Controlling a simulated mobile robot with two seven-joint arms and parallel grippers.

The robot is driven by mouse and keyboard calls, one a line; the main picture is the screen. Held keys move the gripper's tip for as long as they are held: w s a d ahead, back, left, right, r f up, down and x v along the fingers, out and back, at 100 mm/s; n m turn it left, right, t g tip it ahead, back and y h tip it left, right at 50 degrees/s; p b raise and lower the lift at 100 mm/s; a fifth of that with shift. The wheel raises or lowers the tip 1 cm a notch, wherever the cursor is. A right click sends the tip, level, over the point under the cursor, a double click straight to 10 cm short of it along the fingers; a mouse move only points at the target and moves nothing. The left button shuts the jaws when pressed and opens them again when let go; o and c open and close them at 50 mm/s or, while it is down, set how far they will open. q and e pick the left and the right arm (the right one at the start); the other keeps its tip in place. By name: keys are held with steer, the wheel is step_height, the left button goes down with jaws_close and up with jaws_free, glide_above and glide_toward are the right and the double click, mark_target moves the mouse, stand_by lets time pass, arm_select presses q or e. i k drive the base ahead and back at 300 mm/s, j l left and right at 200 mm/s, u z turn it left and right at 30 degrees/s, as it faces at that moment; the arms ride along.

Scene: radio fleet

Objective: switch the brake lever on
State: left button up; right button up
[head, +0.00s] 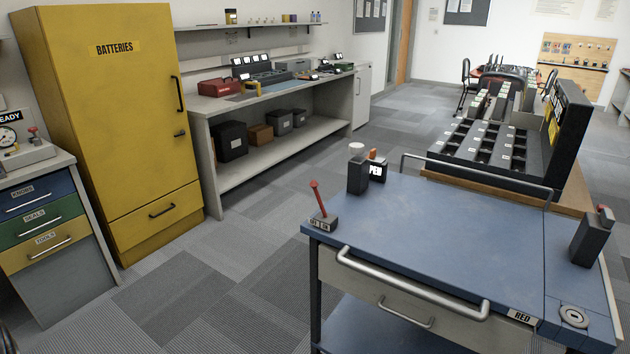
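The brake lever (317,196) is a red stick with a rounded red end. It rises from a small dark grey base (323,221) at the near left corner of the blue cart top (430,225). The lever leans up and to the left. Its base carries a small light label that is too small to read surely. Neither of my grippers shows in the head view.
The cart has a silver push handle (410,287) in front and a drawer below. A dark radio-like device (357,172) stands at its back left, another (591,238) at its right. A yellow battery cabinet (105,130) stands left. Carpet (215,285) between is clear.

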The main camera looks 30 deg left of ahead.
mark_target(313, 184)
steer(key=i+j, duration=0.2)
steer(key=j, duration=0.15)
steer(key=i+j, duration=0.2)
steer(key=j, duration=0.15)
steer(key=i+j, duration=0.2)
steer(key=j, duration=0.15)
steer(key=i+j, duration=0.15)
steer(key=j, duration=0.25)
steer(key=i+j, duration=0.2)
steer(key=j, duration=0.15)
